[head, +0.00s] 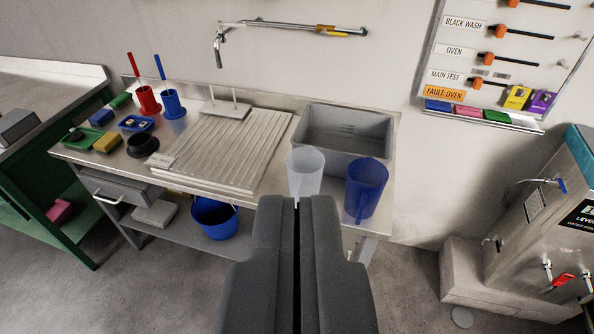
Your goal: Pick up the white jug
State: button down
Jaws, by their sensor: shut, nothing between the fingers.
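The white jug (305,172), pale and translucent, stands upright at the front of the sink bench, in front of the grey sink basin. My gripper (297,203) points toward the bench from the bottom middle of the head view. Its two dark fingers are shut with nothing between them. The fingertips appear just below the white jug in the picture and overlap its lower edge, so its base is hidden. I cannot tell the exact gap between them.
The sink basin (343,135) lies behind the jugs. A ribbed draining board (225,150) is to the left, with red and blue brush holders (173,104) beyond it. A tap pipe (290,27) runs along the wall. A blue bucket (214,217) sits on the lower shelf.

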aim_at(304, 166)
jog(key=u, duration=0.45)
jog(key=k, duration=1.15)
jog(key=z, duration=0.4)
jog(key=i, duration=2)
jog(key=u, duration=0.55)
